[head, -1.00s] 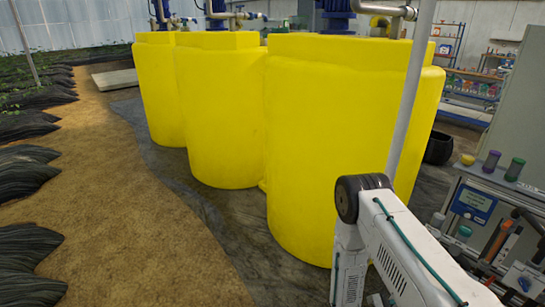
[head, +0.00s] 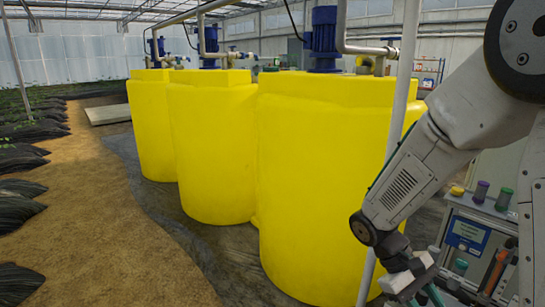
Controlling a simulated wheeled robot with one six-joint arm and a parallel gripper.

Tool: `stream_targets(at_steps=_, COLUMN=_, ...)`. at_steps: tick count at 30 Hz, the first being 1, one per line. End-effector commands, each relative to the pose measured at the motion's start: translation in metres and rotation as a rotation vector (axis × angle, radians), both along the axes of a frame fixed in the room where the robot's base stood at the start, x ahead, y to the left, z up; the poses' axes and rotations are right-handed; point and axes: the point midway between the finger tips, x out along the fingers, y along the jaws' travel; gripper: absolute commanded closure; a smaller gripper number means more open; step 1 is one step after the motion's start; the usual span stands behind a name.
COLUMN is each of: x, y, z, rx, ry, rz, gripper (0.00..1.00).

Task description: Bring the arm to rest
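My arm enters from the right edge in the head view, and a white link slopes down left to a dark joint. Beyond that joint, a pale wrist part hangs low in front of the rack on the right. My gripper (head: 426,294) is at the bottom edge there, small and partly cut off. Its fingers are not clear, so I cannot tell whether it is open or shut or holds anything.
Several yellow tanks (head: 320,180) stand in a row left of my arm, with blue motors (head: 323,40) on top. A pale upright pole (head: 397,120) stands between the nearest tank and my arm. A rack with jars (head: 480,192) is at the right. Bare brown ground (head: 90,220) lies open at the left.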

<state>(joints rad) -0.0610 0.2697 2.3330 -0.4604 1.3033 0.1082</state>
Motion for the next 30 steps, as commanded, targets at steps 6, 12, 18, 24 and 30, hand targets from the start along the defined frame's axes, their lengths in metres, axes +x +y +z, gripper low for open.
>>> stream_targets(at_steps=6, x=-0.03, y=0.029, z=0.049, rx=0.167, ry=-0.199, rz=-0.107, gripper=0.67)
stream_targets(at_steps=12, x=-0.057, y=0.053, z=0.086, rx=0.303, ry=-0.39, rz=-0.181, gripper=0.67)
stream_targets(at_steps=18, x=-0.083, y=0.069, z=0.119, rx=0.406, ry=-0.588, rz=-0.23, gripper=0.67)
stream_targets(at_steps=24, x=-0.101, y=0.071, z=0.146, rx=0.444, ry=-0.747, rz=-0.228, gripper=0.67)
stream_targets(at_steps=30, x=-0.106, y=0.07, z=0.16, rx=0.451, ry=-0.825, rz=-0.217, gripper=0.67)
